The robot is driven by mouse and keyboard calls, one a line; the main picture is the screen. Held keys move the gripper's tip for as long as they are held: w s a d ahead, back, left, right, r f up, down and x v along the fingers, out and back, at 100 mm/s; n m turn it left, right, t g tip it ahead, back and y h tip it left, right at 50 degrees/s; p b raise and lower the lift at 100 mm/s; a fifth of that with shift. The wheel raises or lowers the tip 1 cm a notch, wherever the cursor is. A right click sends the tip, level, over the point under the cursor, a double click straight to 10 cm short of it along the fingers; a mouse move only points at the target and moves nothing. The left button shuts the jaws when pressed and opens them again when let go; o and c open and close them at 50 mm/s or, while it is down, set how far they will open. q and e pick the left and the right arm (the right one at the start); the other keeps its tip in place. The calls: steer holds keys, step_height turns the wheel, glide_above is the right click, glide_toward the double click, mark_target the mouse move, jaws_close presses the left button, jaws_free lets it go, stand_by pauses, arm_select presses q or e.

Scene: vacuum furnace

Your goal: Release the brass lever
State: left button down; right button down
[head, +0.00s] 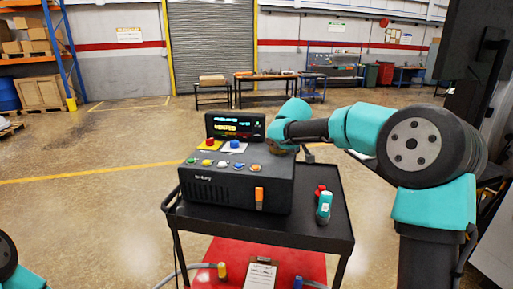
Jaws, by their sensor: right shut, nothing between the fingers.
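The dark furnace control box (235,190) stands on a black cart. A small brownish piece (284,147) shows at the back right of its top, partly covered by my right wrist. I cannot tell whether this is the brass lever. My right gripper (272,133) is shut and empty over the back right of the box, small and partly hidden by its own wrist. Whether it touches anything there is unclear. An orange handle (259,196) stands upright on the box's front face. My left gripper is out of view; only bits of my left arm show at the lower left.
The box carries a lit display (235,126), a red button (209,142), a blue button (234,144) and a row of coloured buttons. A teal-and-white bottle (324,207) and a red-topped item (319,191) stand on the black cart (305,229) to the right.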

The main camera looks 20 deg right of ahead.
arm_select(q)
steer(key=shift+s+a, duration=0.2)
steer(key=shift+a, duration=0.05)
arm_select(e)
steer(key=shift+d, duration=0.4)
steer(key=shift+a, duration=0.1)
steer(key=a, duration=0.1)
steer(key=s+a, duration=0.1)
steer(key=a, duration=0.2)
steer(key=shift+s+r, duration=0.15)
steer(key=shift+s, duration=0.2)
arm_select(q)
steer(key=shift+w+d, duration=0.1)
arm_select(e)
steer(key=v, duration=0.9)
steer(key=shift+s+d+r, duration=0.25)
steer(key=shift+s+r, duration=0.05)
steer(key=shift+s, duration=0.05)
